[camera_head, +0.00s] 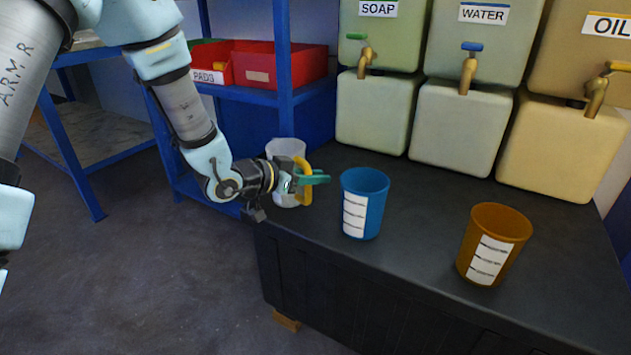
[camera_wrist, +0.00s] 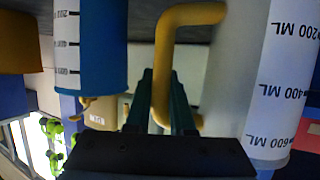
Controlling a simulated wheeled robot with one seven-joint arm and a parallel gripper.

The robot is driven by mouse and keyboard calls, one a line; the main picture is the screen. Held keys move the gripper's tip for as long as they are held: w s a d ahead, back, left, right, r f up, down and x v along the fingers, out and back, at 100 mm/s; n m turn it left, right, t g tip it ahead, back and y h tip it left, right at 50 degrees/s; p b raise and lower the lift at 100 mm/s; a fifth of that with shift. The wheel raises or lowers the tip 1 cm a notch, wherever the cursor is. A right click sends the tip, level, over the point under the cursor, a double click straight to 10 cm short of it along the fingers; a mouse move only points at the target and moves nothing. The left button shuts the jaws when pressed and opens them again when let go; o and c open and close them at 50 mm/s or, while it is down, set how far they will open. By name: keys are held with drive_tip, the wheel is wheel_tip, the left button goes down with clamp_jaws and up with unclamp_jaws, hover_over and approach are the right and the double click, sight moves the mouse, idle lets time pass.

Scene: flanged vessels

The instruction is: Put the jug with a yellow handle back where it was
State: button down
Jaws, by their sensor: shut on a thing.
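The jug with a yellow handle (camera_head: 286,149) is whitish and translucent. It stands upright at the left end of the dark bench top, partly hidden behind my gripper. My gripper (camera_head: 308,180) reaches in from the left with its green fingers at the yellow handle (camera_head: 305,183). In the wrist view the fingers (camera_wrist: 170,105) are shut on the yellow handle (camera_wrist: 162,70), and the jug body (camera_wrist: 280,85) with its upside-down ML scale is at the right. I cannot tell whether the jug's base touches the bench.
An orange-brown jug (camera_head: 493,245) stands further right on the bench (camera_head: 410,255). SOAP (camera_head: 375,112), WATER (camera_head: 462,125) and OIL (camera_head: 560,150) tanks with taps line the back. A blue shelf (camera_head: 284,60) with red bins is behind.

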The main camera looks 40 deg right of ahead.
drive_tip(key=shift+f, duration=0.25)
drive_tip(key=c, duration=1.2)
unclamp_jaws()
drive_tip(key=shift+f, duration=0.1)
drive_tip(key=shift+c, duration=0.2)
drive_tip(key=o, duration=0.5)
drive_tip(key=shift+c, duration=0.2)
drive_tip(key=p+v, duration=0.1)
drive_tip(key=v, duration=1.1)
drive_tip(key=shift+p, duration=0.35)
